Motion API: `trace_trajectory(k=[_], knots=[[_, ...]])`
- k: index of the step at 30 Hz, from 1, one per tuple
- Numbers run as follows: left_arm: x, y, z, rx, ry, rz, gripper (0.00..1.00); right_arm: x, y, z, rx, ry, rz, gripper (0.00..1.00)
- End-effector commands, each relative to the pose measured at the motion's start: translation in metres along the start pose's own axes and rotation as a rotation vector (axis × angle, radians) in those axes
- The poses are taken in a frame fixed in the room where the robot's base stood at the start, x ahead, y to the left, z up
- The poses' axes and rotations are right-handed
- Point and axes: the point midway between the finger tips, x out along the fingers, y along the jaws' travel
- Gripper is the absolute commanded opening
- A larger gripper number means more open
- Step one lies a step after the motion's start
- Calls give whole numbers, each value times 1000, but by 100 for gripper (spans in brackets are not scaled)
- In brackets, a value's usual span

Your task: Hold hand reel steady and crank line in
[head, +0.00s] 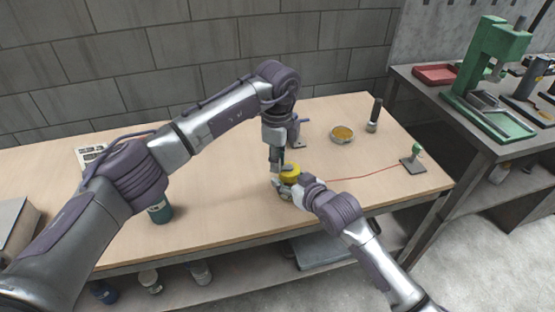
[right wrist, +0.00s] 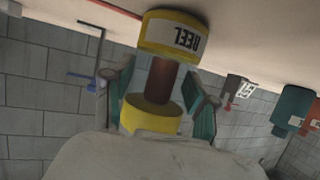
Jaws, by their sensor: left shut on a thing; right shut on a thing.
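The yellow hand reel (head: 291,172) is near the front middle of the wooden table. In the right wrist view the reel (right wrist: 168,35) shows upside down, with a reddish-brown core between two yellow ends, one marked REEL. My right gripper (head: 283,186) is shut on the reel from the front, its teal fingertips on either side in the right wrist view (right wrist: 162,100). My left gripper (head: 277,164) points down at the reel's top left and is shut at its crank; the crank itself is hidden. A thin red line (head: 362,178) runs from the reel to a small stand (head: 413,163) at the right.
A teal jar (head: 160,211) is at the left front. A green press (head: 487,65) stands on the side bench. The table (head: 235,205) left of the reel is clear.

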Motion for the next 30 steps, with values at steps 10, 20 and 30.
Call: trace_trajectory(k=[10, 20, 30], knots=[[-1, -6, 3, 225, 0, -2, 0, 0, 0, 0, 0, -1, -1, 18], [-1, -16, 5, 538, -1, -2, 0, 0, 0, 0, 0, -1, -1, 18], [-1, -25, 4, 860, -1, -1, 0, 0, 0, 0, 0, -1, -1, 18]])
